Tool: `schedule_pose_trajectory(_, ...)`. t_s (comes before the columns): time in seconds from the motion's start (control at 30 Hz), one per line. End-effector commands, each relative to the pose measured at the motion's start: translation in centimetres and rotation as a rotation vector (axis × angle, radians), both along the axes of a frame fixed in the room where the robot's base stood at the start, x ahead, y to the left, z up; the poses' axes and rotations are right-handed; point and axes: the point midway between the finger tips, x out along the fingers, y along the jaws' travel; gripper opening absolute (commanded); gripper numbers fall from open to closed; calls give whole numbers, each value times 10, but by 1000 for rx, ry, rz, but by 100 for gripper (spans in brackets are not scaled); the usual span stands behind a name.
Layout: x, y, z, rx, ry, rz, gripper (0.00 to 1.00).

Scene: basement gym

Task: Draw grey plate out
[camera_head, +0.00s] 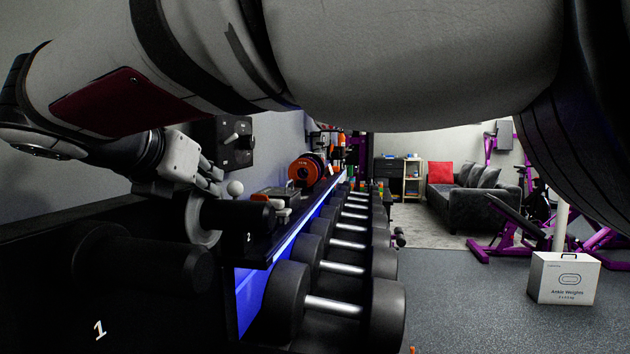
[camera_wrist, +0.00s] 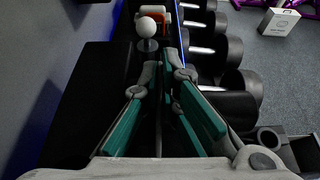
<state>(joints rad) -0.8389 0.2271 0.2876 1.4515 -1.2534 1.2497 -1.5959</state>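The grey plate (camera_head: 203,222) stands on edge at the near end of the black rack in the head view, with black cylinders on both sides of it. My gripper (camera_head: 213,176) is just above the plate's upper rim, pointing towards the rack.
A white ball (camera_head: 235,188) stands just beyond the gripper. A row of dumbbells (camera_head: 334,305) runs along the rack's right side. An orange-faced weight (camera_head: 305,170) is farther back. The floor at right is open, with an ankle weights box (camera_head: 564,278).

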Motion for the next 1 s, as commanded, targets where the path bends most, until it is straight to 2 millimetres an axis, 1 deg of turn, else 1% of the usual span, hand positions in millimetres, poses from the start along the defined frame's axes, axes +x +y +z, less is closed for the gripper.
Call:
schedule_pose_trajectory(0.03,-1,-8,2,0,-2,-2,0)
schedule_pose_trajectory(0.17,-4,-26,2,1,-2,-3,0)
schedule_pose_trajectory(0.37,-8,-60,2,-1,-3,-3,0)
schedule_pose_trajectory(0.8,-19,-137,2,0,-3,-4,0)
schedule_pose_trajectory(1.0,-23,-165,1,1,-1,-3,0)
